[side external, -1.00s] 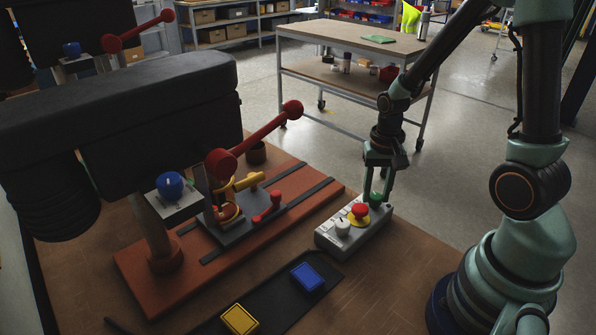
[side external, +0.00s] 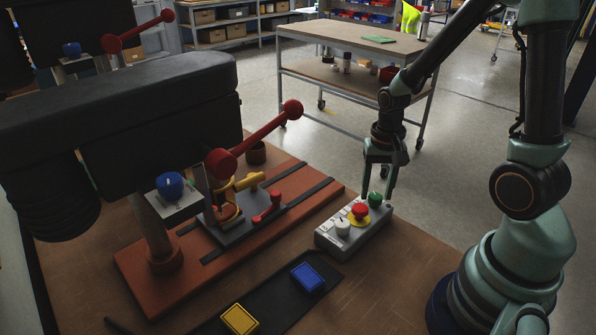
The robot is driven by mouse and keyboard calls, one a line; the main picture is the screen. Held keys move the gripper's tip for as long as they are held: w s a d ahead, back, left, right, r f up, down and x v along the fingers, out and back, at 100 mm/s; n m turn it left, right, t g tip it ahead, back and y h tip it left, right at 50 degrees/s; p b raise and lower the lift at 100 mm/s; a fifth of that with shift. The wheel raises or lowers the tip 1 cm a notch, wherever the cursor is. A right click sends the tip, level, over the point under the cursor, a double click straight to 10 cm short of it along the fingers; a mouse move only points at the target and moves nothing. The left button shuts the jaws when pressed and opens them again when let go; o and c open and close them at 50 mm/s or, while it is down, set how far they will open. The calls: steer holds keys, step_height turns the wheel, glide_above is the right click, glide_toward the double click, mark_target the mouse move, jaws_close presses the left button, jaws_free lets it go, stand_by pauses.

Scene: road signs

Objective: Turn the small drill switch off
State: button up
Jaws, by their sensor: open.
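A grey control box (side external: 354,234) sits on the brown bench, right of the drill press. On its top are a white rotary knob (side external: 342,228), a red mushroom button (side external: 360,211) on a yellow collar, and a green button (side external: 375,200). My gripper (side external: 379,189) points down with its fingers apart at the box's far end, by the green button. I cannot tell whether a finger touches it. The drill press carries a blue knob (side external: 171,186) with a white mark on a pale plate. I cannot tell which control is the small drill switch.
A red lever with a ball end (side external: 292,110) juts from the press toward my gripper. An orange base (side external: 137,278) holds a vise and clamps. Blue (side external: 307,278) and yellow (side external: 239,320) blocks lie on a dark strip in front. Another machine with a blue knob (side external: 72,49) stands behind.

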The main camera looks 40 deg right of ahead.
mark_target(376, 196)
step_height(376, 196, up, 11)
steer(key=shift+r, duration=0.2)
stand_by(0.4)
steer(key=a+r+n+t, duration=0.5)
steer(key=a+r+n, duration=0.2)
steer(key=a+n, duration=0.2)
steer(key=shift+s+a+r+t, duration=0.25)
steer(key=shift+s+t, duration=0.05)
steer(key=shift+s, duration=0.15)
stand_by(0.4)
